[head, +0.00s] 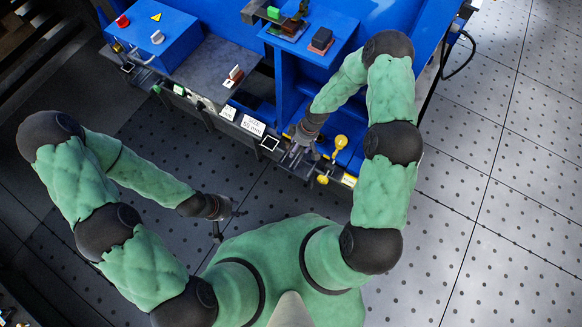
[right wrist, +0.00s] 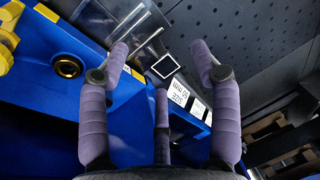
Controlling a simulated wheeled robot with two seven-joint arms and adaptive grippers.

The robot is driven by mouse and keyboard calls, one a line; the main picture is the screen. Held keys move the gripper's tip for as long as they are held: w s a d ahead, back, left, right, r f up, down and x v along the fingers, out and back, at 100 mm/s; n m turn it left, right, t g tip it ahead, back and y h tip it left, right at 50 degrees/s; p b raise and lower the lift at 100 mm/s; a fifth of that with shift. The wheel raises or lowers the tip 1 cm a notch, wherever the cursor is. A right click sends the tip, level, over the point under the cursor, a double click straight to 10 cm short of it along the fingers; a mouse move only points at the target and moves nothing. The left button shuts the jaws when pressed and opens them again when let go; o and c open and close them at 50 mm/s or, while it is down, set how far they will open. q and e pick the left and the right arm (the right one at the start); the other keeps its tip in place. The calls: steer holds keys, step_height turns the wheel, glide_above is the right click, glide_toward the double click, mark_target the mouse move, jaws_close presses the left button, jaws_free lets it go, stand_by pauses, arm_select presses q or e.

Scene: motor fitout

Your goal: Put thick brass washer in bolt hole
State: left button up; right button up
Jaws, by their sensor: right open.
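A round brass-coloured ring with a dark centre (right wrist: 67,65) sits in the blue panel at the left of the right wrist view. I cannot tell whether it is the thick brass washer or the rim of a bolt hole. My right gripper (right wrist: 158,58) is open and its fingers are spread with nothing between them. The ring lies to the left of its fingers, apart from them. In the head view the right gripper (head: 303,154) is at the front edge of the blue bench. My left gripper (head: 226,213) hangs over the floor, away from the bench; its finger opening is unclear.
A clear plastic holder (right wrist: 140,35) and a black-framed square marker (right wrist: 163,66) lie beyond the right gripper's fingers. White labels (head: 253,125) line the bench front. Yellow knobs (head: 340,142) stand right of the gripper. A blue control box (head: 155,35) stands at the back left.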

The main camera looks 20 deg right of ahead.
steer(key=s+a+r+m, duration=0.2)
steer(key=s+a+m, duration=0.2)
steer(key=s, duration=0.4)
steer(key=s+a+r+m+y, duration=0.1)
steer(key=s+a+m, duration=0.4)
steer(key=s, duration=0.4)
steer(key=shift+a+r+m, duration=0.3)
steer(key=shift+r, duration=0.1)
